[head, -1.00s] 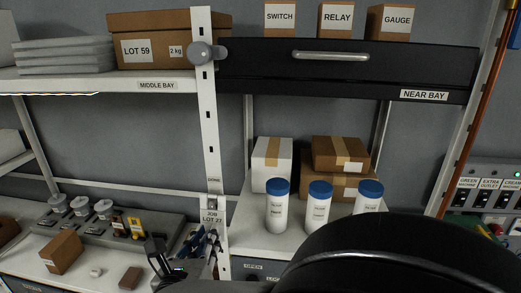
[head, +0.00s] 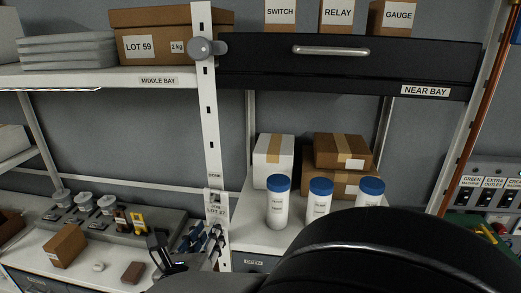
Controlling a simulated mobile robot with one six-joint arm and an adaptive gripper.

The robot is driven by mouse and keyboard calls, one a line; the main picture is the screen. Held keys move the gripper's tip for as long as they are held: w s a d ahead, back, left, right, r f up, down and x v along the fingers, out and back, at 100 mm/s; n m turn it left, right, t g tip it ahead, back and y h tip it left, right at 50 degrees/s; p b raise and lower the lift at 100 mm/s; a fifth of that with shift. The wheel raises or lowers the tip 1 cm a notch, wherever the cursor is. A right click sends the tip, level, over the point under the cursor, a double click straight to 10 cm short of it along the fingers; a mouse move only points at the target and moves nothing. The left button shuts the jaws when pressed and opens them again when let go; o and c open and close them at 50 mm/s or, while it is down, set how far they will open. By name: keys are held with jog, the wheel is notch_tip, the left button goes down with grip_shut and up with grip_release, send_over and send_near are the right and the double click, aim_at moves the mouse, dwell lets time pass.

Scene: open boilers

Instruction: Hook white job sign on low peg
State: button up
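The white job sign (head: 216,206), lettered JOB LOT 27, is upright in front of the white post, just below a small label that seems to read DONE (head: 214,175). My gripper (head: 214,233) is at the sign's lower edge and appears shut on it. The contact is small and partly hidden by dark gripper parts. I cannot make out the low peg itself near the label, nor whether the sign touches it or the post.
The white post (head: 208,120) carries a round grey knob (head: 206,47). A dark NEAR BAY drawer (head: 345,68) is at upper right. Blue-capped bottles (head: 319,200) and boxes stand on the shelf to the right. A bench with a small brown box (head: 64,245) is at lower left.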

jog(key=shift+o, duration=1.1)
notch_tip(320, 180, up, 10)
jog(key=f, duration=0.1)
jog(key=s+d+f+m+g+h+b, duration=0.25)
jog(key=d+f+m+g+b, duration=0.2)
jog(key=d+f+m, duration=0.65)
jog(key=s+d+f+m+g+h+b, duration=0.2)
jog(key=s+d+f+m+g+b, duration=0.25)
jog(key=d, duration=0.95)
jog(key=s+d+f+m+g+y+b, duration=0.1)
jog(key=s+f+m+y+b, duration=0.2)
jog(key=s+f+m+b, duration=0.3)
jog(key=s+d+f+m+y+b, duration=0.1)
jog(key=s+f+m+y+b, duration=0.2)
jog(key=s+f+m+b, duration=0.4)
notch_tip(320, 180, down, 4)
jog(key=m, duration=0.9)
jog(key=shift+s+d+g, duration=0.25)
jog(key=shift+d+g, duration=0.15)
